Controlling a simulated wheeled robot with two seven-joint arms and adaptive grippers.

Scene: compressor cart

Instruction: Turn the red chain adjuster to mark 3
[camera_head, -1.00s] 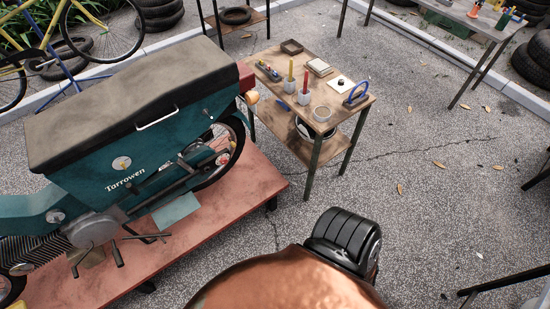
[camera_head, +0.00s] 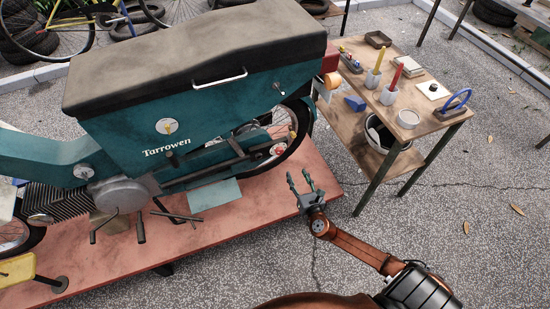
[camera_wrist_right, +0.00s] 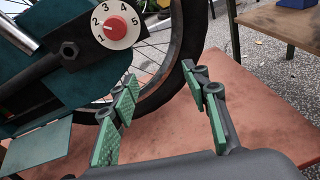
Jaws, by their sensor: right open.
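The red chain adjuster (camera_wrist_right: 117,25) is a red knob on a white dial numbered 1 to 5, near the top of the right wrist view. In the head view the adjuster (camera_head: 279,150) shows small by the rear wheel of the teal motorbike (camera_head: 215,125). My right gripper (camera_head: 302,182) is open and empty, to the lower right of the adjuster and apart from it. Its green-padded fingers (camera_wrist_right: 160,82) sit below the dial in the wrist view. My left gripper is not in view.
The motorbike stands on a red platform (camera_head: 190,240). A teal plate (camera_head: 214,194) juts out below the adjuster. A wooden table (camera_head: 425,120) with cups and tools stands at the right. Paved floor (camera_head: 440,225) lies open in front of it.

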